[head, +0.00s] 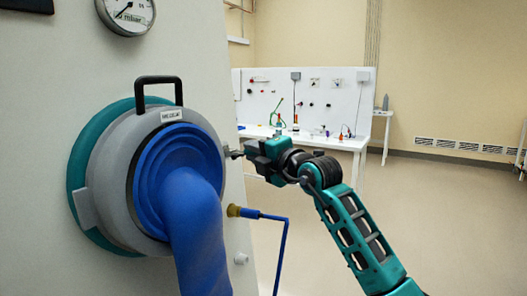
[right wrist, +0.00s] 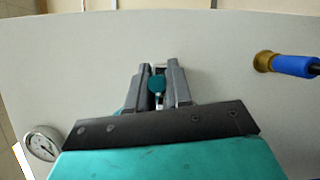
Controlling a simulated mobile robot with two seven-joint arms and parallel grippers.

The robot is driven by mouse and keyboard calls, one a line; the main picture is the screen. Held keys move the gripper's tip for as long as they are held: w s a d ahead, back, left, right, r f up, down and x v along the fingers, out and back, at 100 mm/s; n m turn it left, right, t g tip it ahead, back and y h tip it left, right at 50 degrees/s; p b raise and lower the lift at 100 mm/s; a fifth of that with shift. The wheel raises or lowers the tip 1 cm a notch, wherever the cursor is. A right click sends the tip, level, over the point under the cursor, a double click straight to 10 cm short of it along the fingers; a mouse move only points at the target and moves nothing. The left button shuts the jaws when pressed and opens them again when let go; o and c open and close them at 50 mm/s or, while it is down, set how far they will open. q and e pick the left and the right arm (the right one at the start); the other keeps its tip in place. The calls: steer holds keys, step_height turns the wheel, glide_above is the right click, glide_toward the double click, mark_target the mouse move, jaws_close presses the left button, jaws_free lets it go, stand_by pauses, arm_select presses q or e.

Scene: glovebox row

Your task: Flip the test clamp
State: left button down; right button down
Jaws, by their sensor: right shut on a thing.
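The test clamp is a small piece with a teal tip (right wrist: 157,84) on the pale panel. In the right wrist view it sits between the two grey fingers of my right gripper (right wrist: 158,76), which is shut on it. In the head view the right gripper (head: 236,153) reaches in from the right to the panel's edge, just right of the round glove port. There the clamp is mostly hidden by the fingers, and I cannot tell which way its lever points. My left gripper is not in view.
The glove port (head: 110,190) with a blue glove (head: 192,225) and black handle (head: 158,80) is close on the left. A brass fitting with a blue hose (head: 284,250) hangs below my gripper. A pressure gauge (head: 127,13) is above. A white bench (head: 345,141) stands behind; floor right is clear.

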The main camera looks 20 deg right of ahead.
steer(key=shift+f, duration=0.1)
stand_by(0.4)
steer(key=c, duration=1.1)
jaws_free()
steer(key=shift+s, duration=0.15)
steer(key=b+v, duration=0.1)
steer(key=v, duration=1.1)
steer(key=shift+s, duration=0.35)
